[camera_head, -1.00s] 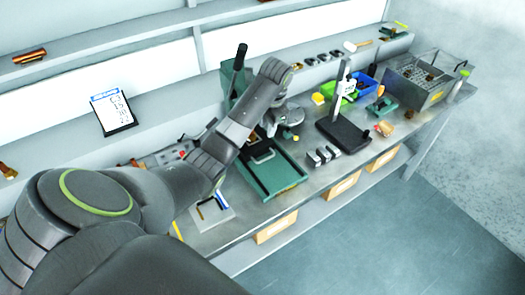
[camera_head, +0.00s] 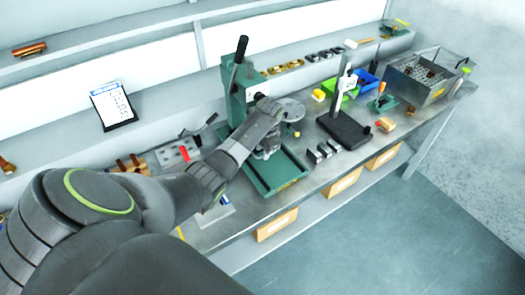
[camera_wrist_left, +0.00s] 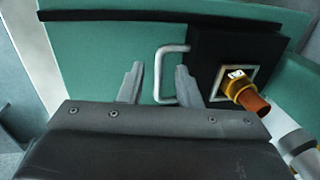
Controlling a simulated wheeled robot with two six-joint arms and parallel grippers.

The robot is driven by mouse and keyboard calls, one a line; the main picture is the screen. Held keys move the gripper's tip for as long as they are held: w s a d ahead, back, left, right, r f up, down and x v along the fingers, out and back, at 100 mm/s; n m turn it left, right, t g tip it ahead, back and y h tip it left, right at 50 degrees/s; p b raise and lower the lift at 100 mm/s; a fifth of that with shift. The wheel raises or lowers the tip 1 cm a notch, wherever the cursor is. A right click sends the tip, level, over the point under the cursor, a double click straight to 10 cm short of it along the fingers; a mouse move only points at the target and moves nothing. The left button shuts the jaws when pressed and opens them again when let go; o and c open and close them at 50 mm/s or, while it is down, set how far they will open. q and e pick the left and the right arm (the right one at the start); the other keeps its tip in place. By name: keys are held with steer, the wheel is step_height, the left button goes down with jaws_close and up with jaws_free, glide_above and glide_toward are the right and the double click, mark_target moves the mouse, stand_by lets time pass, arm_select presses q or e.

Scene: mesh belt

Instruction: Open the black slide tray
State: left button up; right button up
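The black slide tray (camera_wrist_left: 222,42) shows in the left wrist view as a black block on a green base (camera_wrist_left: 95,55). Its pale U-shaped handle (camera_wrist_left: 158,72) sticks out to the left. A brass fitting (camera_wrist_left: 242,92) with a copper end sits in a square nest on the tray. My left gripper (camera_wrist_left: 158,84) is open. The handle appears between its fingertips, with the right finger close to or overlapping its lower end; I cannot tell if they touch. In the head view my left gripper (camera_head: 267,150) is low over the green press base (camera_head: 284,178) and largely hides the tray.
The green press (camera_head: 236,88) with its black lever stands just behind my gripper. Small metal blocks (camera_head: 322,152) and a black stand (camera_head: 344,132) are to the right. Red-and-copper parts and a grey fixture (camera_head: 178,152) lie to the left. A wire basket (camera_head: 420,78) is far right.

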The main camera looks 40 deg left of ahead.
arm_select(q)
steer(key=shift+a+f, duration=0.1)
steer(key=shift+f, duration=0.8)
steer(key=shift+w, duration=0.1)
steer(key=shift+c, duration=0.4)
jaws_close()
